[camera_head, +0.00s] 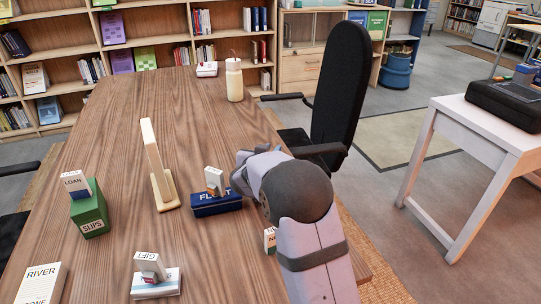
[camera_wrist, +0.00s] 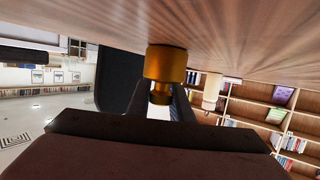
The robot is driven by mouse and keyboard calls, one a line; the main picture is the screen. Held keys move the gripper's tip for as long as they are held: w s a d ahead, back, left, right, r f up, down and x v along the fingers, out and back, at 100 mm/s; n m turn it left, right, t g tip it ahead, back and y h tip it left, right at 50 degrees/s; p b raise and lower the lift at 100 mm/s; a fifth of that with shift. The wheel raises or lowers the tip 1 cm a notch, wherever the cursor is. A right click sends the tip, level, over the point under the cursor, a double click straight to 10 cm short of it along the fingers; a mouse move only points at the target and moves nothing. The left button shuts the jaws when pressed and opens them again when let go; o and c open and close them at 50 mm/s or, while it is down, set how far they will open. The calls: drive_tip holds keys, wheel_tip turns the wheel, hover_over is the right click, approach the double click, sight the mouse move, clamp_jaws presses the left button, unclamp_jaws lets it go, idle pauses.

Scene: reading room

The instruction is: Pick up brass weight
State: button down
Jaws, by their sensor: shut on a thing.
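The brass weight (camera_wrist: 166,64) shows in the wrist view as a golden cylinder with a narrower neck. My gripper (camera_wrist: 162,95) is shut on its neck, with dark fingers on both sides. The wooden tabletop fills the top of that view, close to the weight's wide end; I cannot tell whether they touch. In the head view my arm reaches in over the right side of the table (camera_head: 200,125) and hides both the fingers and the weight.
A blue box (camera_head: 216,204) with a small box on top lies just left of my arm. A wooden bookend (camera_head: 157,165), a green box (camera_head: 90,212) and a GIFT box (camera_head: 149,264) stand further left. A cream bottle (camera_head: 234,82) is behind; a black chair (camera_head: 341,85) is right.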

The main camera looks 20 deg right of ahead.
wheel_tip(320, 180, up, 10)
drive_tip(key=p, duration=0.3)
drive_tip(key=shift+p, duration=0.4)
drive_tip(key=shift+r, duration=0.2)
